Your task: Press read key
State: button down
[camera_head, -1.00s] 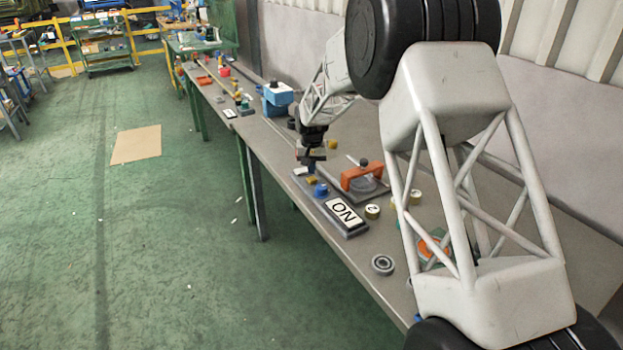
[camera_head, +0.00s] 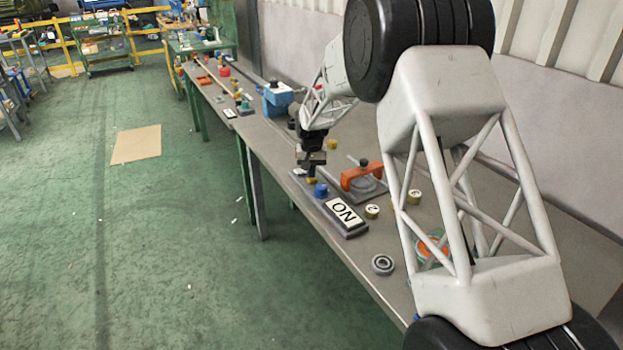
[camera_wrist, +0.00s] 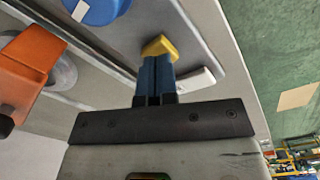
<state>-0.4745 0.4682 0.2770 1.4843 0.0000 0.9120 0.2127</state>
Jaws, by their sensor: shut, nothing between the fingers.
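A grey panel (camera_head: 328,206) at the table's front edge carries an ON plate (camera_head: 345,215), a blue round button (camera_head: 320,190), a yellow key (camera_head: 311,180) and a white key (camera_head: 299,171). I cannot read which one is the read key. My gripper (camera_head: 310,167) is over the yellow and white end of the panel. In the wrist view my shut, empty blue fingers (camera_wrist: 157,62) point at the yellow key (camera_wrist: 160,46); I cannot tell if they touch it. The white key (camera_wrist: 198,80) lies just right of the fingers, and the blue button (camera_wrist: 95,8) is beyond.
An orange handle (camera_head: 362,175) on a grey base stands right of the panel and shows at left in the wrist view (camera_wrist: 28,68). Numbered round pieces (camera_head: 372,211) and a grey ring (camera_head: 383,264) lie nearby. A blue box (camera_head: 278,97) stands farther back.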

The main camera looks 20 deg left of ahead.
jog(key=shift+f, duration=0.7)
jog(key=shift+r, duration=1.4)
jog(key=shift+r, duration=0.1)
jog(key=shift+r, duration=2.45)
jog(key=shift+d, duration=0.1)
